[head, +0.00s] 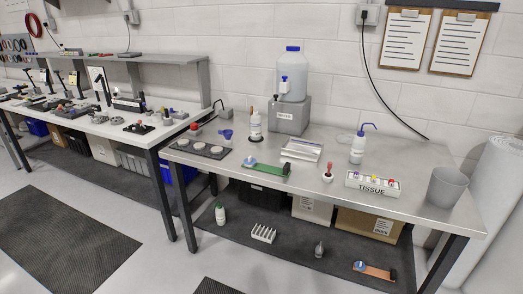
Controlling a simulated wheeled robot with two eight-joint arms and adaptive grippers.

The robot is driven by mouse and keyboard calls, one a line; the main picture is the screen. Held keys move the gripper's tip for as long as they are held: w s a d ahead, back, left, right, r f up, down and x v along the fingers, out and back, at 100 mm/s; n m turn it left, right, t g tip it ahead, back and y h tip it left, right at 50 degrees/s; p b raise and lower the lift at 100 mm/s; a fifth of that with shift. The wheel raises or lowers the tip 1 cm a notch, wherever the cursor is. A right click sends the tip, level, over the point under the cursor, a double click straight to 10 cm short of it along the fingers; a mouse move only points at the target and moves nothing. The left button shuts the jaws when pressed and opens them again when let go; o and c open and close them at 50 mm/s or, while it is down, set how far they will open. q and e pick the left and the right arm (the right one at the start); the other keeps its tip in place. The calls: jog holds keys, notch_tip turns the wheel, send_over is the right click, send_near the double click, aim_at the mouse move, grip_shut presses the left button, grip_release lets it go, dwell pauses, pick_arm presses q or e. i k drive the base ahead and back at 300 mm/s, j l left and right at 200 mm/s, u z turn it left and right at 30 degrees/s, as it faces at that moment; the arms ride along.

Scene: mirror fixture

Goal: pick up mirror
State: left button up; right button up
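No gripper of mine is in view. I cannot make out for sure which thing is the mirror. A green fixture plate (271,170) with a small blue part (249,161) at its left end lies near the front edge of the metal table (320,190). An orange plate (376,271) with a similar blue part (358,266) lies on the dark lower shelf below. A dark tray (225,157) with three pale round discs (217,150) lies at the table's left; the discs' material is too small to tell.
A large jug (291,86) on a grey box (289,115) stands at the back. A wash bottle (357,149), a tissue box (372,187) and a grey bin (446,187) stand at the right. The white workbench (130,134) at left is crowded. Floor in front is free.

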aim_at(183, 142)
jog(key=i+u, duration=0.25)
jog(key=i, duration=0.15)
jog(key=i+l+u, duration=0.55)
jog(key=i, duration=0.2)
jog(key=j+u, duration=0.1)
jog(key=u, duration=0.35)
jog(key=i+u, duration=0.1)
jog(key=u, duration=0.3)
jog(key=i+u, duration=0.1)
jog(key=u, duration=0.35)
jog(key=i+j, duration=0.1)
jog(key=i, duration=2.1)
jog(key=i+z, duration=0.1)
jog(key=i, duration=0.4)
jog(key=i+j+z, duration=0.1)
jog(key=i, duration=0.4)
jog(key=i+j+z, duration=0.1)
jog(key=i, duration=0.4)
jog(key=i+j+z, duration=0.1)
jog(key=i, duration=0.4)
jog(key=i+j+z, duration=0.1)
jog(key=z, duration=3.8)
